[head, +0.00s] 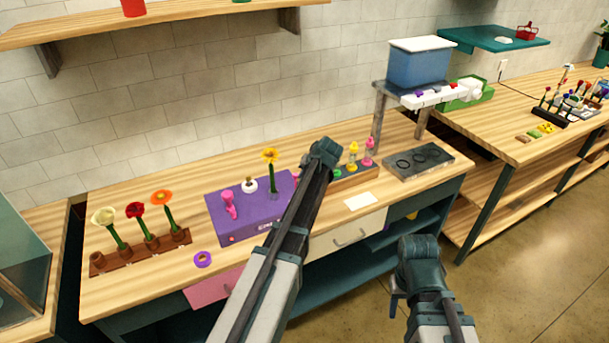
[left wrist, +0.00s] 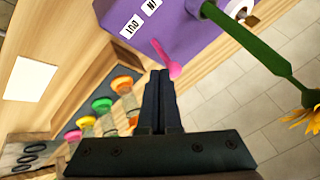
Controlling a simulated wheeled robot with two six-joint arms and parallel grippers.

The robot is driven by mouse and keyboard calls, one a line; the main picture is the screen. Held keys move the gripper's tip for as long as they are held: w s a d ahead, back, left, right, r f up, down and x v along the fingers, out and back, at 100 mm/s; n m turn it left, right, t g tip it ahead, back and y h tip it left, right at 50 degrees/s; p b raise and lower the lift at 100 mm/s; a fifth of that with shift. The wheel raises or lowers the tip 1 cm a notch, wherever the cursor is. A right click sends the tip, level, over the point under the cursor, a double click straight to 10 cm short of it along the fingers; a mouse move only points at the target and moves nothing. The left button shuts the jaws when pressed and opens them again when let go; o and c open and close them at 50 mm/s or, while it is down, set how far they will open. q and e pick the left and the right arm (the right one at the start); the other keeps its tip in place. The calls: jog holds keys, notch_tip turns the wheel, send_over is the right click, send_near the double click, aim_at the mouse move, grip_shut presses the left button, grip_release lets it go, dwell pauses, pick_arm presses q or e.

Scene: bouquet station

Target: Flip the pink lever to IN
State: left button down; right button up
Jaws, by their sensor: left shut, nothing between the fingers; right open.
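The purple box (head: 255,208) stands on the wooden bench. Its pink lever (left wrist: 173,69) sticks out from the box edge in the left wrist view, close to the OUT label (left wrist: 131,25) and the IN label (left wrist: 152,5). Its knob points down and right in that picture, away from the labels; I cannot tell which setting it is at. In the head view my left arm largely covers that side of the box. My left gripper (left wrist: 160,75) is shut and empty, its fingertips right beside the lever knob; contact is unclear.
A yellow flower (head: 270,156) stands upright in the box, its stem close to my left gripper. A second pink piece (head: 230,203) sits on the box's left.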

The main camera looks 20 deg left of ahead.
pick_arm(q)
jog(key=shift+s+a+n+t+h, duration=0.4)
jog(key=shift+s+a+t+h, duration=0.3)
jog(key=shift+s, duration=0.3)
jog(key=shift+s+a+f+n+t+h+b, duration=0.2)
jog(key=shift+s+a+t+h+b, duration=0.15)
jog(key=shift+t+b, duration=0.2)
jog(key=shift+s+a+f+n+t+h+b, duration=0.1)
jog(key=shift+s+a+n+t+h+b, duration=0.1)
jog(key=shift+s+a+t+h+b, duration=0.25)
jog(key=shift+w+d+r, duration=0.15)
jog(key=shift+w+r, duration=0.05)
jog(key=shift+w+d, duration=0.1)
jog(key=shift+w, duration=0.05)
jog(key=shift+w+d+f, duration=0.15)
jog(key=shift+w+d, duration=0.25)
jog(key=shift+w, duration=0.05)
jog(key=shift+d, duration=0.1)
